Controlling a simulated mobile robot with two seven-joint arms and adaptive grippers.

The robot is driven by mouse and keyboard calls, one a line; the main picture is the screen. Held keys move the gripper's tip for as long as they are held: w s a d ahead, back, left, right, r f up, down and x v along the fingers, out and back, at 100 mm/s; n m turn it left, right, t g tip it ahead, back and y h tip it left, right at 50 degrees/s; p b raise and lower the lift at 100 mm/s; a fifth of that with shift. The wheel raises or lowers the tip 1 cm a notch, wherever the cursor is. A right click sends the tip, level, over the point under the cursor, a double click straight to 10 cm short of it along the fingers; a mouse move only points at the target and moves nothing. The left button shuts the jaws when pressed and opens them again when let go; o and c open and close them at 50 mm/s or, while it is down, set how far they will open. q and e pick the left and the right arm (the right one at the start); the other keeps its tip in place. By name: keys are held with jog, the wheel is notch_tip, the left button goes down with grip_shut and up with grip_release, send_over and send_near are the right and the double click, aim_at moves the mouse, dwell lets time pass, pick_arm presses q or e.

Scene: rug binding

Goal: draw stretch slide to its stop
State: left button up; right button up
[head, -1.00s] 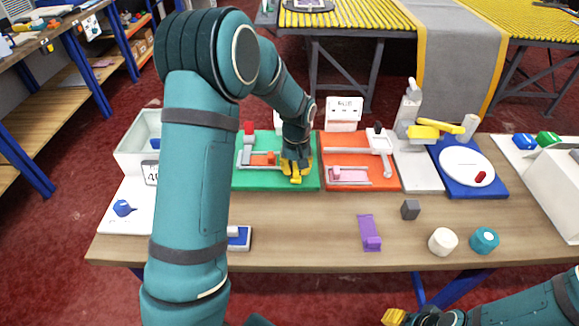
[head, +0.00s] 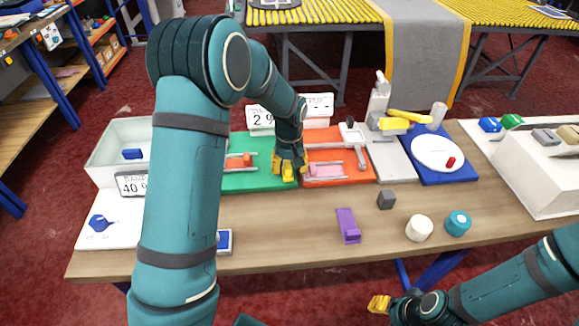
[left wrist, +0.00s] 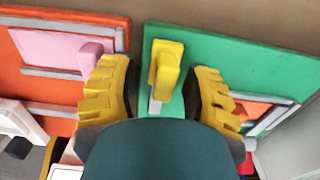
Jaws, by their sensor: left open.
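My left gripper (head: 288,167) points down over the right part of the green board (head: 259,180). In the left wrist view its two yellow fingers (left wrist: 152,92) are open, one on each side of a yellow upright handle (left wrist: 165,72) on the green board. The handle stands between them with gaps on both sides. The green board also carries an orange block (head: 238,161) on grey rails. I cannot tell which part is called the stretch slide. My right gripper (head: 380,304) is low at the front right, away from the boards; its opening is unclear.
The orange board (head: 325,181) with a pink slide (left wrist: 50,46) is close beside the left gripper. A purple piece (head: 348,226), grey cube (head: 386,199), white knob (head: 419,228) and teal knob (head: 458,222) stand in front. The wooden table (head: 285,225) is bare between them.

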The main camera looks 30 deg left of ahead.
aim_at(290, 165)
pick_arm(q)
notch_tip(290, 165, up, 12)
dwell(0.5)
jog(key=shift+f, duration=0.1)
